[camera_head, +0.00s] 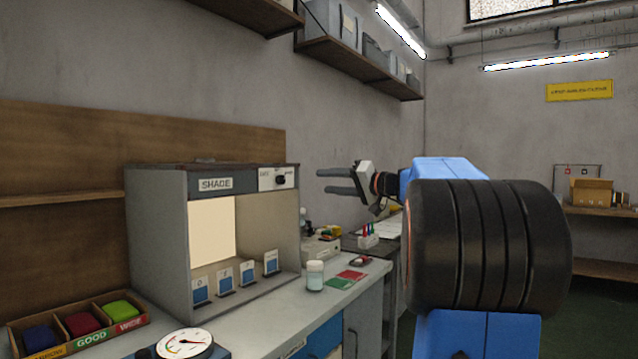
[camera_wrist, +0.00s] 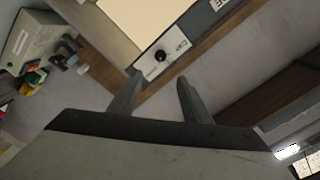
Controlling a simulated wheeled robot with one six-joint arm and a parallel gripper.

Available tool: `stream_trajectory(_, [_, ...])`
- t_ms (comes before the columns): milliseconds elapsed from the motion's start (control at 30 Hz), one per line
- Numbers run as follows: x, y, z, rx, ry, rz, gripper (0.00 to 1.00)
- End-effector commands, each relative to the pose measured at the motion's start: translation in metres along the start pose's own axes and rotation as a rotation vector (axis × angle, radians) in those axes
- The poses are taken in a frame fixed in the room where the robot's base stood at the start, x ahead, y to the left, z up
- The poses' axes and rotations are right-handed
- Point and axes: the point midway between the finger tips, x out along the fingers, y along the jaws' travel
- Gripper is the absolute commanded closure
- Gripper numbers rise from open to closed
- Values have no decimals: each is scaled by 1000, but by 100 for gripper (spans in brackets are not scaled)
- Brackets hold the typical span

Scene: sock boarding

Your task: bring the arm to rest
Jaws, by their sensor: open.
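My gripper (camera_head: 340,181) is raised in the air in the head view, with its two grey fingers apart and pointing left. Nothing is between them. It hangs to the right of the grey shade box (camera_head: 160,230), at about the height of the box's top. In the wrist view my gripper (camera_wrist: 155,88) is also open and empty. The box's knob panel (camera_wrist: 165,52) shows past the fingertips there, and the picture is tilted. My blue and black arm fills the right side of the head view and hides part of the room behind it.
The bench (camera_head: 345,294) carries a white jar (camera_head: 315,275), red and green cards (camera_head: 345,280), a dial gauge (camera_head: 185,344) and a tray of coloured cloths (camera_head: 80,325). A wall shelf (camera_head: 360,68) runs above. The air around my gripper looks clear.

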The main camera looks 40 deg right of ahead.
Motion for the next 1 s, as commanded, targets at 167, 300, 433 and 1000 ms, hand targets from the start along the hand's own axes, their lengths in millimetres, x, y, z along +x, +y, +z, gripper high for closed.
stream_trajectory(167, [-8,0,0,0,0,0,56])
stream_trajectory(300, [-9,0,0,0,0,0,56])
stream_trajectory(433, [-9,0,0,0,0,0,56])
stream_trajectory(1000, [8,-15,91,16,-160,76,56])
